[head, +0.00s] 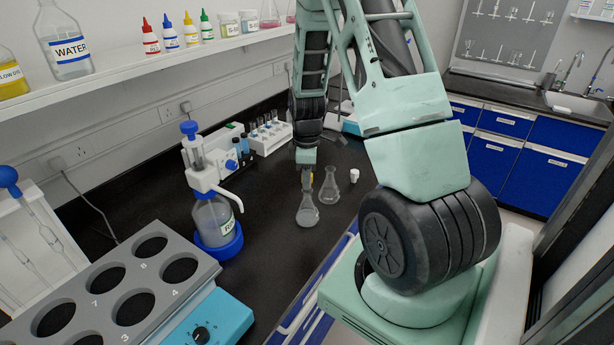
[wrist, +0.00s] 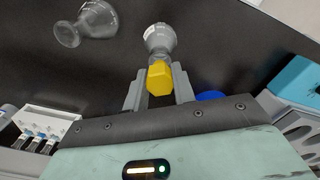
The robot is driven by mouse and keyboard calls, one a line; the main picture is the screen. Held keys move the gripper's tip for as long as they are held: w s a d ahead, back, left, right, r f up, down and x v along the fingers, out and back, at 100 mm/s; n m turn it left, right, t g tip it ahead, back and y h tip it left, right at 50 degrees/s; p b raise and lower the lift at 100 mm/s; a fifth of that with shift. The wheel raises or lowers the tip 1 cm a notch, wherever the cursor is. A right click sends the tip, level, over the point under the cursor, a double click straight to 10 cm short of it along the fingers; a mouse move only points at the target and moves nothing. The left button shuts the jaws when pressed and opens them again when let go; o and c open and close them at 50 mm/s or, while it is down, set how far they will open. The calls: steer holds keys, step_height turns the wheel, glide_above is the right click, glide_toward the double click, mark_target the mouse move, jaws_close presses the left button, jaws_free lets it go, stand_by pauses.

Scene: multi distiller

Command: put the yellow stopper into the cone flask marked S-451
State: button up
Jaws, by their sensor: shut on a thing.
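My gripper (wrist: 159,88) is shut on the yellow stopper (wrist: 160,76), which sits between its two fingers in the wrist view. In the head view the gripper (head: 307,178) points down over the nearer cone flask (head: 308,213). In the wrist view that flask (wrist: 160,40) lies in line just beyond the stopper. I cannot tell whether the stopper touches or enters its neck. A second cone flask (head: 329,187) stands close behind it to the right and shows at upper left in the wrist view (wrist: 88,22). The flask labels are too small to read.
A small white item (head: 354,175) stands right of the flasks. A dispenser bottle with a blue base (head: 216,243) stands to the left. A tube rack (head: 270,138) is behind, and a grey holed block (head: 120,295) is in the left foreground. The black bench between is clear.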

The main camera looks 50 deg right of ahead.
steer(key=shift+f+b, duration=0.65)
steer(key=shift+f, duration=0.2)
stand_by(0.4)
steer(key=o, duration=1)
steer(key=shift+r, duration=0.1)
step_height(320, 180, up, 17)
steer(key=b, duration=0.2)
steer(key=shift+r, duration=0.15)
steer(key=a+f, duration=0.2)
steer(key=a, duration=2.3)
steer(key=s+a+f+n, duration=0.1)
steer(key=s+a+f, duration=0.1)
steer(key=s+a, duration=1.3)
steer(key=shift+s+a+f+y, duration=0.15)
steer(key=shift+s+a+y, duration=0.15)
steer(key=shift+s, duration=0.75)
